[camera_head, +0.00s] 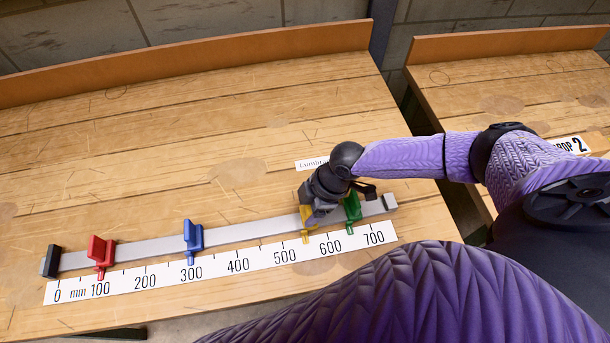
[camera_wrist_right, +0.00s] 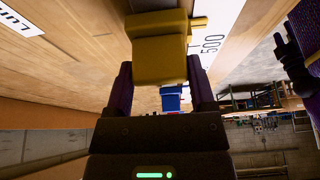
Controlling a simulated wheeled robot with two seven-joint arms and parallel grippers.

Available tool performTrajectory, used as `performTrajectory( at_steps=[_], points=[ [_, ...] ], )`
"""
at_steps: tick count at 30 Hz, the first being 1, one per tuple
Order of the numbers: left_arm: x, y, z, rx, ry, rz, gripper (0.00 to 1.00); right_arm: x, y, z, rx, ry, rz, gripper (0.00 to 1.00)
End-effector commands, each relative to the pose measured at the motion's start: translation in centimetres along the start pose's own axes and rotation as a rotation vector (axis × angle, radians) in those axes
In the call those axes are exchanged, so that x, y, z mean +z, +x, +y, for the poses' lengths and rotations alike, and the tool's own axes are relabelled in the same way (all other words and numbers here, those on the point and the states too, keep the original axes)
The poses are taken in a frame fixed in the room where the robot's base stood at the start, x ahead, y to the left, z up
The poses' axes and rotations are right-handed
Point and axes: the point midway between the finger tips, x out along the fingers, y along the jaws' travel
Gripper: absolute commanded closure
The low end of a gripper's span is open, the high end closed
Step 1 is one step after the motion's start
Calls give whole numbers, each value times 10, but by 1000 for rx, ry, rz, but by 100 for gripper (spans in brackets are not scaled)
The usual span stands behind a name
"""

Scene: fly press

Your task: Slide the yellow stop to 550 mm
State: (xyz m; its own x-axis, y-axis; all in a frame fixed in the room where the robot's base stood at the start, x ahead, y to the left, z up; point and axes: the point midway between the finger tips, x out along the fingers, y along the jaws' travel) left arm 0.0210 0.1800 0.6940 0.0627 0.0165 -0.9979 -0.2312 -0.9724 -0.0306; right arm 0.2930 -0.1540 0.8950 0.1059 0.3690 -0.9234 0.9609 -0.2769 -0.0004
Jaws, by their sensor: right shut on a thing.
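The yellow stop (camera_head: 306,216) sits on the grey rail (camera_head: 250,231). Its pointer is between the 500 and 600 marks of the scale (camera_head: 215,267), near the middle of that span. My right gripper (camera_head: 314,210) is over the stop and shut on it, hiding part of its top. In the right wrist view the yellow stop (camera_wrist_right: 160,50) is between the two fingers. A dark end of my left arm (camera_wrist_right: 290,62) shows small at the right edge of the wrist view; its jaws are unclear.
The green stop (camera_head: 352,207) is close on the right, between 600 and 700. The blue stop (camera_head: 192,236) is near 300 and the red stop (camera_head: 101,252) near 100. The rail between yellow and blue is clear. End blocks close the rail at both ends.

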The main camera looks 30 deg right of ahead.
Motion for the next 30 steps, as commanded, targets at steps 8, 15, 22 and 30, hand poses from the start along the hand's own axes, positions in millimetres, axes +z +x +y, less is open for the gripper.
performTrajectory(
  at_steps=[8,15,22,30],
  points=[
    [-1,0,2,4,-1,3,41,0,0,0,0,-1,-1,0],
    [-2,-2,4,7,-3,5,41,0,-5,0,1,0,-2,0],
    [-4,-19,4,6,-3,8,41,-1,-61,1,3,-1,-3,0],
    [-5,-25,2,3,-2,8,41,0,-99,0,0,-1,-1,0]
  ],
)
